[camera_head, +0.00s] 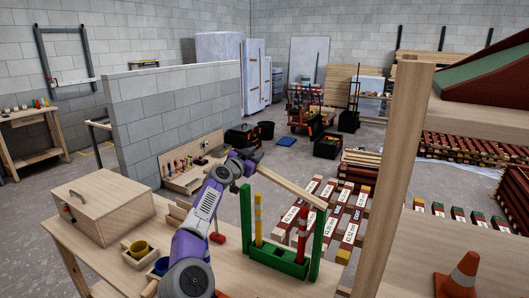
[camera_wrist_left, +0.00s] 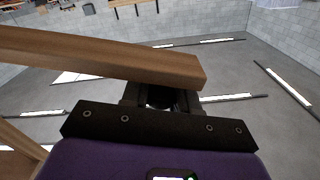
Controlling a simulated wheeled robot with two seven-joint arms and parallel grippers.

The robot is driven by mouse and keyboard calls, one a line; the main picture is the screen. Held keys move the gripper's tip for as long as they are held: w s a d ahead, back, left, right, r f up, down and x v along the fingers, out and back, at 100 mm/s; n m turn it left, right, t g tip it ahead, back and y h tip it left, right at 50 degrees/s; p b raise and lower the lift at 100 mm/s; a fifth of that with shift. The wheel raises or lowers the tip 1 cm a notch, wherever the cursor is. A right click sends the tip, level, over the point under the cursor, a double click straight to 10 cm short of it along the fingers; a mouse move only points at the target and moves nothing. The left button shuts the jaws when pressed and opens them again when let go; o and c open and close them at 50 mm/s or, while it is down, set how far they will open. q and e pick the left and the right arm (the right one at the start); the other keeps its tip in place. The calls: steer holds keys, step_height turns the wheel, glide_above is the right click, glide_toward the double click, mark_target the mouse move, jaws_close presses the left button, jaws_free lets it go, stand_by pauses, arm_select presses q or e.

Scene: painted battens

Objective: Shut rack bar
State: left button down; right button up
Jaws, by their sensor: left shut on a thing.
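The green rack (camera_head: 276,262) stands on the wooden table, with a green post at each end. My left gripper (camera_head: 254,165) is shut on the bar near that raised end. In the left wrist view the bar (camera_wrist_left: 110,57) crosses the jaws, which are mostly hidden behind it. My right gripper is not in view.
A wooden box (camera_head: 103,210) and trays with a yellow cup (camera_head: 140,248) and a blue cup (camera_head: 162,265) are on the table's left. A red-headed mallet (camera_head: 217,238) lies left of the rack. A tall wooden post (camera_head: 397,170) rises at right.

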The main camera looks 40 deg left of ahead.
arm_select(q)
steer(key=shift+s+a+f+n+b, duration=0.1)
steer(key=shift+a+f+n+b, duration=0.3)
steer(key=shift+f, duration=0.5)
steer(key=shift+s+a+f+n+b, duration=0.1)
steer(key=shift+a+f+n+b, duration=0.25)
steer(key=shift+f, duration=0.6)
steer(key=shift+a+f+n+b, duration=0.3)
steer(key=shift+f+b, duration=0.25)
steer(key=shift+f, duration=0.35)
steer(key=c, duration=0.9)
jaws_free()
steer(key=shift+s+d+f+b, duration=0.1)
steer(key=shift+s+b, duration=0.45)
steer(key=shift+b, duration=0.15)
steer(key=shift+b+v, duration=2.5)
steer(key=shift+v, duration=0.75)
